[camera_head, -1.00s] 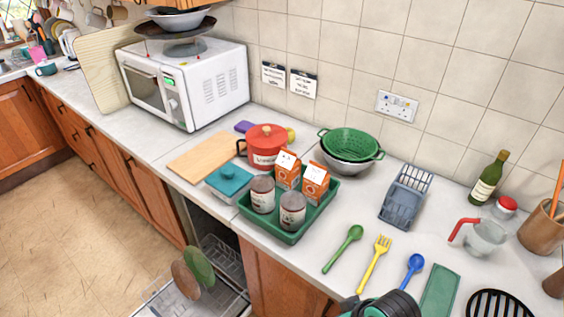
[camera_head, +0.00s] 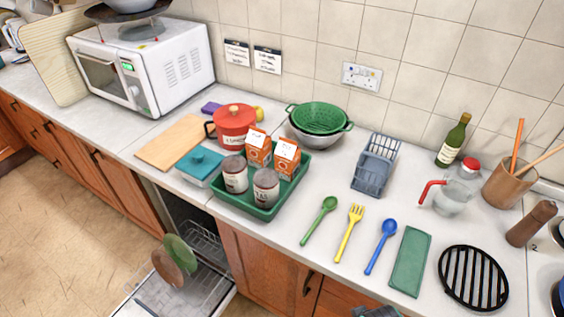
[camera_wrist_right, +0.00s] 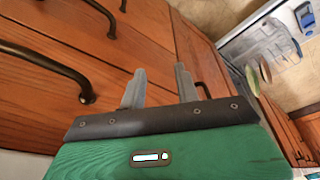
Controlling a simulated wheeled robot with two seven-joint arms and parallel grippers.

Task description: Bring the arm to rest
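My right gripper (camera_wrist_right: 160,90) shows in the right wrist view with its two grey fingers apart and nothing between them. It hangs in front of the wooden drawer fronts (camera_wrist_right: 60,95), below the counter. In the head view only a small dark part of my arm shows at the bottom edge, and no fingers can be made out. My left gripper is in neither view.
On the counter (camera_head: 330,275) stand a green tray (camera_head: 265,212) with cartons and tins, several utensils, a green cloth (camera_head: 410,262) and a black trivet (camera_head: 473,278). Below, the dishwasher (camera_head: 190,270) is open with its rack out. Dark drawer handles (camera_wrist_right: 55,65) stick out near my right gripper.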

